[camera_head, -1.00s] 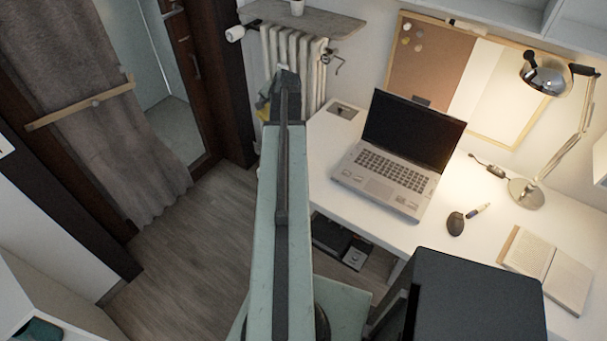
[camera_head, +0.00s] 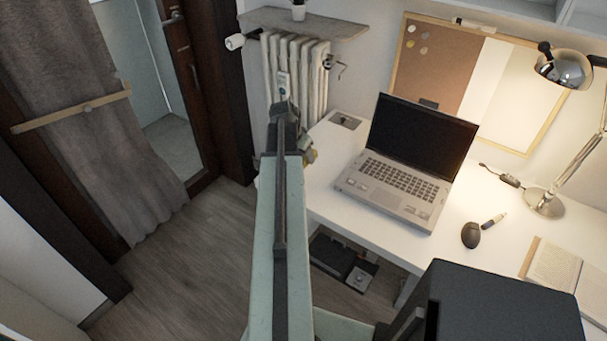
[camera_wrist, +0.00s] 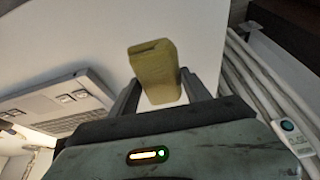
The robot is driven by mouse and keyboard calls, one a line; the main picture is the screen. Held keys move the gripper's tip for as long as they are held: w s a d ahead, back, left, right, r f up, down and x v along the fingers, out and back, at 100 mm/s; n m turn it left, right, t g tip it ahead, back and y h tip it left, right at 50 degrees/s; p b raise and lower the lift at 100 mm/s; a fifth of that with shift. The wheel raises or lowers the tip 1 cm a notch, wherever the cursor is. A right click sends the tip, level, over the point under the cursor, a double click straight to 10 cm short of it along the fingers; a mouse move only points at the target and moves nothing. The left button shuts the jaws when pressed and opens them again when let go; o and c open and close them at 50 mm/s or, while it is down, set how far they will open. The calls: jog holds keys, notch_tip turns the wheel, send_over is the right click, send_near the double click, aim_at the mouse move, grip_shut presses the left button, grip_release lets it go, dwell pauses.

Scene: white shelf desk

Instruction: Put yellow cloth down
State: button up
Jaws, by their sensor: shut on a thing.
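The yellow cloth (camera_wrist: 155,70) is a folded, block-like piece between the two fingers of my gripper (camera_wrist: 160,84) in the wrist view. My gripper is shut on it, with the cloth sticking out past the fingertips. The white desk top (camera_wrist: 196,32) lies behind the cloth; I cannot tell the gap between them. In the head view my arm hides most of my gripper (camera_head: 303,143). A small yellowish patch of the cloth (camera_head: 311,155) shows beside it, at the left end of the desk (camera_head: 322,170).
An open laptop (camera_head: 405,165) stands right of my gripper on the desk. A radiator (camera_head: 292,78) stands behind the left end. Bare desk shows left of the laptop.

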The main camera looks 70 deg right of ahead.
notch_tip(320, 180, down, 6)
jog(key=b, duration=0.4)
jog(key=shift+f+b, duration=0.1)
jog(key=shift+b, duration=0.3)
jog(key=shift+r, duration=0.25)
jog(key=shift+c, duration=0.5)
jog(key=o, duration=1.3)
jog(key=shift+f, duration=0.15)
jog(key=p+v, duration=0.7)
jog(key=v, duration=0.1)
jog(key=shift+s+d+p, duration=0.2)
jog(key=shift+s+p, duration=0.15)
jog(key=shift+p, duration=0.05)
